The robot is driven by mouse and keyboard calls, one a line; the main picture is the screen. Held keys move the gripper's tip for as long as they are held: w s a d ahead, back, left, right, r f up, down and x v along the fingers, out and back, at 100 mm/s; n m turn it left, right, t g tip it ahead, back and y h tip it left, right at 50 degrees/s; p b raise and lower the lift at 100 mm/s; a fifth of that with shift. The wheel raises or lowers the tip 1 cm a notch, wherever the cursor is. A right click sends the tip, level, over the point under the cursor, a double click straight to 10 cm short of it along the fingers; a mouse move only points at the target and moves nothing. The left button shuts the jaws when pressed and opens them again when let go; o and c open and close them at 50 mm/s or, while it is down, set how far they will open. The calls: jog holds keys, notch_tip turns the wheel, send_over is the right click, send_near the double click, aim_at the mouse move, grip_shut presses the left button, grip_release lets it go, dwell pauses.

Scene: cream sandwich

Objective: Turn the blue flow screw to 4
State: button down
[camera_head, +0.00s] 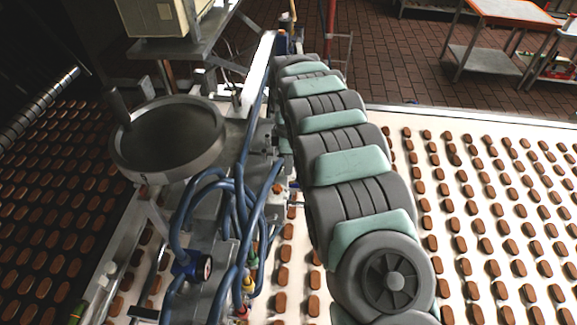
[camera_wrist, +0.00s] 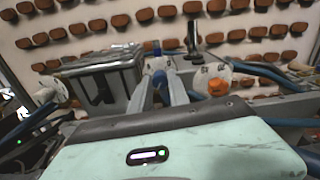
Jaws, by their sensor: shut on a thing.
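In the wrist view, my gripper (camera_wrist: 160,68) reaches away from the camera with two pale grey fingers that close together at their tips. The blue flow screw (camera_wrist: 158,79) shows as a small dark blue part between the fingers, and they are shut on it. Its scale and any number on it cannot be read. In the head view, my thick segmented arm hides the gripper and the screw.
An orange knob (camera_wrist: 218,86) sits right of the fingers, and a grey metal box (camera_wrist: 106,78) stands to the left. Blue hoses (camera_head: 238,195) and a round hopper (camera_head: 168,138) are left of my arm. Rows of brown biscuits lie on the white belt (camera_head: 400,118).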

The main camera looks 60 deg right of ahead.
jog(key=shift+m, duration=1.5)
jog(key=c, duration=1.3)
grip_release()
jog(key=shift+o, duration=0.2)
jog(key=shift+r, duration=0.1)
